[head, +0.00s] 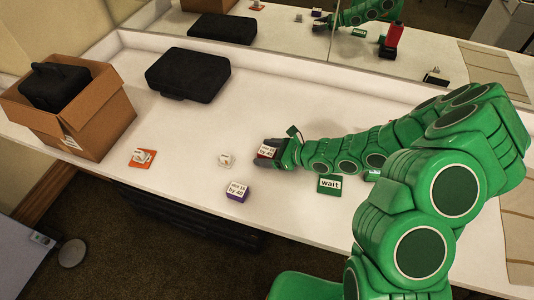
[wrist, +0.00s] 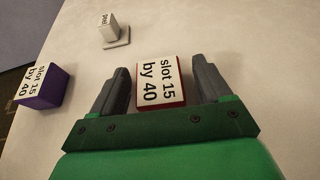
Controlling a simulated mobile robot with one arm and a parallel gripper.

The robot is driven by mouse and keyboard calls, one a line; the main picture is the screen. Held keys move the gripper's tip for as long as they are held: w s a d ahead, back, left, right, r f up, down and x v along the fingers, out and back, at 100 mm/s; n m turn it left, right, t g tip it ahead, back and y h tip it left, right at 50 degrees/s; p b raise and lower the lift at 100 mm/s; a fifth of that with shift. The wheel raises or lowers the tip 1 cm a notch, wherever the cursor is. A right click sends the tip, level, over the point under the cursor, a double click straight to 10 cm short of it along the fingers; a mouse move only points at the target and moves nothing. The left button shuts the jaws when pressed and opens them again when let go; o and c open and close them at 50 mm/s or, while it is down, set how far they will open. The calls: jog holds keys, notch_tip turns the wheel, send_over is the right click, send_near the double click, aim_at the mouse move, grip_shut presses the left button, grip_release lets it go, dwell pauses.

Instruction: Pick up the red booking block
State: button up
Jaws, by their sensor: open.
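The red booking block (wrist: 160,81) has a white top reading "slot 15 by 40" and red sides. In the wrist view it sits between the two open fingers of my gripper (wrist: 160,88), with a gap at each side. In the head view the block (head: 266,151) lies on the white counter, partly hidden by my gripper (head: 268,150), which reaches in from the right. I cannot tell from the head view whether a finger touches it.
A purple block (head: 237,191) with the same lettering stands nearby at the counter's front; it also shows in the wrist view (wrist: 40,86). A small white piece (head: 225,159), an orange-based piece (head: 142,158), a green "wait" block (head: 329,184), a black case (head: 188,74) and a cardboard box (head: 93,122) share the counter.

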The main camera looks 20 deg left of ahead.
aim_at(267, 151)
jog(key=shift+c, duration=0.2)
jog(key=c, duration=1)
jog(key=shift+r, duration=0.15)
jog(key=shift+r, duration=4.85)
